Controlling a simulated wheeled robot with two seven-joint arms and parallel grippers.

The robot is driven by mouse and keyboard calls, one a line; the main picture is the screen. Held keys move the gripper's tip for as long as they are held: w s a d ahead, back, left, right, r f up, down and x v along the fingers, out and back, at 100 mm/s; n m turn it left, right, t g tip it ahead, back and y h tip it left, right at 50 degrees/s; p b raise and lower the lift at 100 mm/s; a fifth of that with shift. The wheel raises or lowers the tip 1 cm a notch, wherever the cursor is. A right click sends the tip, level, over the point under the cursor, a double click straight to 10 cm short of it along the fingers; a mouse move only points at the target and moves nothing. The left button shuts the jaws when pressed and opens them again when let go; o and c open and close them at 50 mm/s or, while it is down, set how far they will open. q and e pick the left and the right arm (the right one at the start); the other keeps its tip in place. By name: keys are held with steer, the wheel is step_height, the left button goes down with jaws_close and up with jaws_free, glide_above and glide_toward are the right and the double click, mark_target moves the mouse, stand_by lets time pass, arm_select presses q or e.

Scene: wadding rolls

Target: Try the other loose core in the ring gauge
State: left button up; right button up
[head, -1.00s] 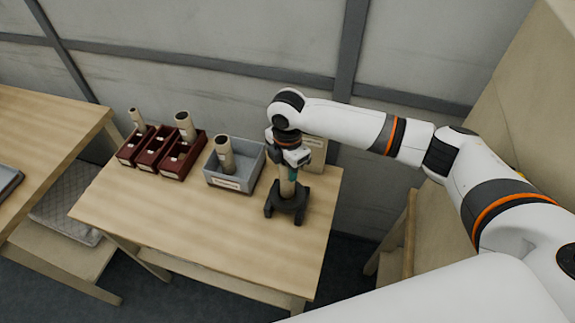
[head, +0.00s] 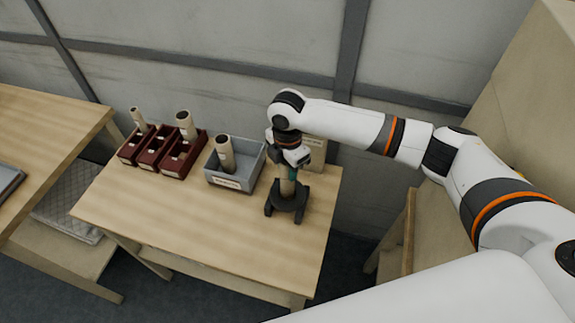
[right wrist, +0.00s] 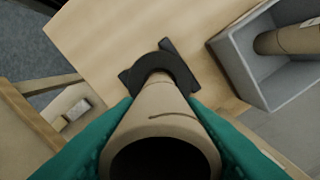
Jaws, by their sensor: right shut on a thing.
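My right gripper (head: 291,172) is shut on a tan cardboard core, with its teal fingers on either side. The core (right wrist: 162,105) is upright, its open top facing the right wrist camera and a dark curved mark on its side. The dark ring gauge (head: 287,200) stands on the table directly below the gripper. It also shows in the right wrist view (right wrist: 183,66), curving around the core's lower end. I cannot tell how deep the core sits in the ring. Another core (head: 225,152) leans in the grey tray (head: 229,184). My left gripper is not in view.
Dark red bins (head: 174,168) at the table's back left hold a thin core (head: 138,118) and a thicker one (head: 185,124). A beige labelled box (head: 316,153) stands behind the gauge. The table's front (head: 200,235) is clear. Another table (head: 45,135) stands at the left.

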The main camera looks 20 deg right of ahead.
steer(key=shift+f+p, duration=0.3)
steer(key=shift+f, duration=0.8)
stand_by(0.8)
steer(key=shift+f, duration=1.3)
stand_by(1.4)
stand_by(1.4)
steer(key=o, duration=1.1)
steer(key=shift+c, duration=0.2)
steer(key=shift+r, duration=0.1)
step_height(320, 180, up, 12)
steer(key=shift+f+b, duration=0.25)
steer(key=shift+b, duration=0.75)
steer(key=shift+r, duration=0.15)
